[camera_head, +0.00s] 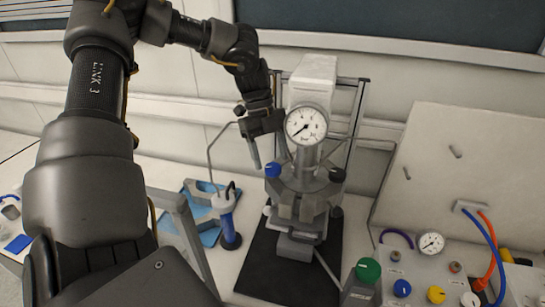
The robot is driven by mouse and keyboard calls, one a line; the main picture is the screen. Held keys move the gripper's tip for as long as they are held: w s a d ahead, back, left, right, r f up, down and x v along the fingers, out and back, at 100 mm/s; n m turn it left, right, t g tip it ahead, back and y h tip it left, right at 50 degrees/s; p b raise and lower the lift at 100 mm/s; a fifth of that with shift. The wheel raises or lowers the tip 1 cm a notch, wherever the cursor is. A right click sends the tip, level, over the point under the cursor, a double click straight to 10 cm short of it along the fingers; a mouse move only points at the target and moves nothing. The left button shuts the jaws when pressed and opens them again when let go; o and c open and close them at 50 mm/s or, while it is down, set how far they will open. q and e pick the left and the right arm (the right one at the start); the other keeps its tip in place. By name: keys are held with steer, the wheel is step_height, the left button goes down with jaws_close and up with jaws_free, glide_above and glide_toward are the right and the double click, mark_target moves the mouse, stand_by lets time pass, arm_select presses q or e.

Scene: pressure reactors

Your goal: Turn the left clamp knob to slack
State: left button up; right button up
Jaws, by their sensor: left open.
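The pressure reactor (303,188) stands on a black mat with a grey clamped head. A blue knob (272,170) sits on the left side of the head, and a black knob (337,174) on the right side. My left gripper (268,153) is open and points down, just above the blue knob. One finger is left of the knob and the other is near the gauge side. I cannot tell whether either finger touches the knob. My right gripper is not in view.
A round pressure gauge (306,125) rises close to the right of my left gripper. A control panel with a green knob (368,270) is at lower right.

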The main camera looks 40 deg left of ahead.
mark_target(273, 169)
arm_select(q)
steer(key=shift+x, duration=1.05)
steer(key=shift+s, duration=0.1)
steer(key=c, duration=1)
steer(key=shift+o, duration=0.2)
steer(key=shift+f+b, duration=0.15)
steer(key=shift+b, duration=0.15)
steer(key=n+t+b, duration=0.1)
steer(key=n+b, duration=0.2)
steer(key=b, duration=0.1)
steer(key=n+t+b, duration=0.1)
steer(key=n+b, duration=0.3)
steer(key=n+t+y+b, duration=0.1)
steer(key=n+t+b, duration=0.1)
steer(key=n+b, duration=0.1)
steer(key=shift+s+d+n+b, duration=0.2)
steer(key=shift+n+b, duration=0.2)
steer(key=shift+b, duration=0.5)
steer(key=shift+n+t+y+b, duration=0.4)
steer(key=shift+n+b, duration=0.95)
steer(key=shift+n, duration=0.15)
steer(key=shift+r, duration=0.2)
steer(key=o, duration=1)
steer(key=shift+c, duration=0.2)
